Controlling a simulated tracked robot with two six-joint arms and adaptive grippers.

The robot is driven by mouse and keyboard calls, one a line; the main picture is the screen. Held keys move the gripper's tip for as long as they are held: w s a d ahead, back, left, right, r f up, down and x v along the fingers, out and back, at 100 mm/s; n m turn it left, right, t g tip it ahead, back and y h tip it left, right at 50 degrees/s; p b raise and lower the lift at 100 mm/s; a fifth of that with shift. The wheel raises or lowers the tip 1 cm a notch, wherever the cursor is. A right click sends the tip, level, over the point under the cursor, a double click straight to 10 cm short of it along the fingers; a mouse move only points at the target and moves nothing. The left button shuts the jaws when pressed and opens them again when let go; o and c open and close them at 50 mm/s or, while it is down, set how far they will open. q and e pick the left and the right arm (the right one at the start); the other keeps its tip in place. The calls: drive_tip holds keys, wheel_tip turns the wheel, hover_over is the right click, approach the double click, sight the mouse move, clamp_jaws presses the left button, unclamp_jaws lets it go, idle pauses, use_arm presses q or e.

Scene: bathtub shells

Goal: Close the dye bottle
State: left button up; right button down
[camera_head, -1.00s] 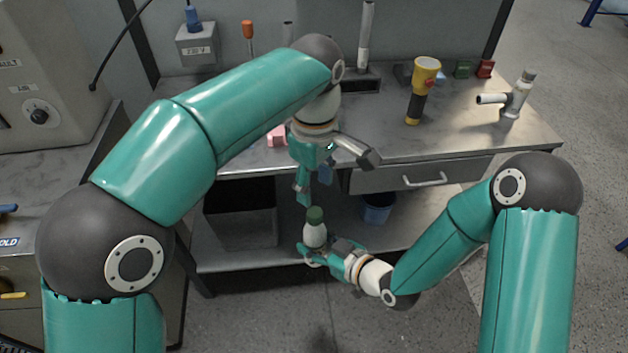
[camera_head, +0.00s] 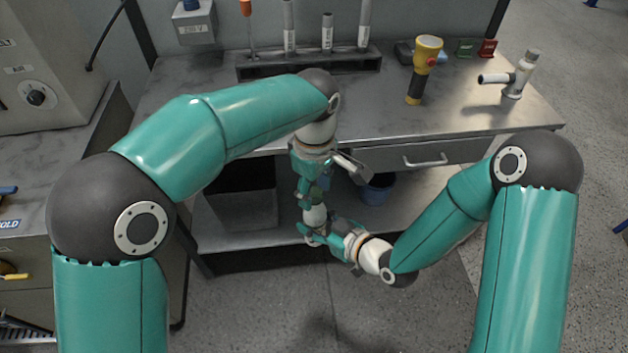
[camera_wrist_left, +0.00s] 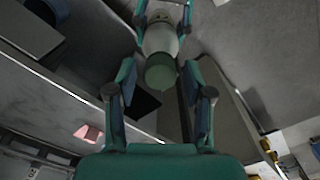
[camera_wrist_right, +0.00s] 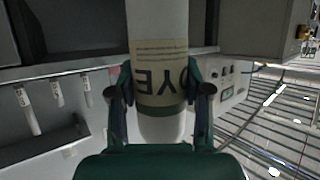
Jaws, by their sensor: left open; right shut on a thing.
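The white dye bottle (camera_head: 316,216) is upright in my right gripper (camera_head: 312,236), which is shut on its body. Its printed label with "DYE" (camera_wrist_right: 160,78) fills the middle of the right wrist view. The bottle's green cap (camera_wrist_left: 161,73) is on its top end in the left wrist view; I cannot tell how tight it is. My left gripper (camera_head: 312,192) is directly above the bottle, pointing down. Its fingers stand open on both sides of the cap, with gaps visible. In the head view the left fingers mostly hide the cap.
Floor in front is clear.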

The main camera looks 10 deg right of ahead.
use_arm(q)
clamp_jaws()
drive_tip(key=m, duration=0.5)
drive_tip(key=shift+m, duration=0.3)
drive_tip(key=m, duration=0.8)
drive_tip(key=shift+m, duration=0.3)
drive_tip(key=m, duration=1.1)
drive_tip(key=shift+w, duration=0.1)
drive_tip(key=shift+o, duration=0.8)
unclamp_jaws()
